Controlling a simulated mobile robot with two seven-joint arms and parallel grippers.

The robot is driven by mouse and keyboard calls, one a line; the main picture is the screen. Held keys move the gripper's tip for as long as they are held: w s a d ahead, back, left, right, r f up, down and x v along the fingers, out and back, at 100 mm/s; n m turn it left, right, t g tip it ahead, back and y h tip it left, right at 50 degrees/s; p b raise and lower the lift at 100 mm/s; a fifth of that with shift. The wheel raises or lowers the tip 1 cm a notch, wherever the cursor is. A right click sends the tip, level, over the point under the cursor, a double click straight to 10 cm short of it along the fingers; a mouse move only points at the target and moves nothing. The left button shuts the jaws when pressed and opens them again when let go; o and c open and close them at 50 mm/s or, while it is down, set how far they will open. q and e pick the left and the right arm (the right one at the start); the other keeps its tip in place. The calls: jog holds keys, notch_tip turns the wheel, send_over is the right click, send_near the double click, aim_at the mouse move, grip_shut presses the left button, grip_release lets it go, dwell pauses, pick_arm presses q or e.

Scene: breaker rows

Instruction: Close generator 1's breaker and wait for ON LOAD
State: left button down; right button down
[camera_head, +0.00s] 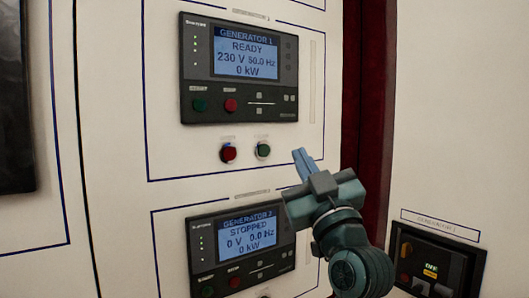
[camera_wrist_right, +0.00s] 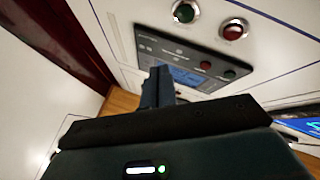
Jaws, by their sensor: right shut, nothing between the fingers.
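The generator 1 controller (camera_head: 240,68) is on the upper white panel. Its screen (camera_head: 246,53) reads READY, 230 V, 50.0 Hz, 0 kW. Below it are a red button (camera_head: 228,153) and a green button (camera_head: 263,150) with labels too small to read. A green button (camera_wrist_right: 185,11) and a red button (camera_wrist_right: 234,30) also show at the top of the right wrist view. My right gripper (camera_head: 303,158) is shut and empty, its fingertips right of and slightly below the green button, apart from it in the picture. My left gripper is not in view.
The generator 2 controller (camera_head: 241,250) sits below, reading STOPPED, 0 V, 0.0 Hz, 0 kW; my right gripper partly overlaps its right edge. A dark red vertical strip (camera_head: 367,100) borders the panel. A dark switch box (camera_head: 435,262) is at lower right.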

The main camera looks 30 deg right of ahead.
aim_at(264, 150)
jog(key=w, duration=0.7)
jog(key=shift+w+a, duration=0.2)
jog(key=shift+a, duration=0.1)
dwell(1.2)
jog(key=shift+w, duration=0.1)
dwell(0.5)
jog(key=shift+w, duration=0.3)
jog(key=shift+w, duration=0.4)
dwell(0.6)
jog(key=shift+s, duration=0.8)
jog(key=shift+s, duration=0.1)
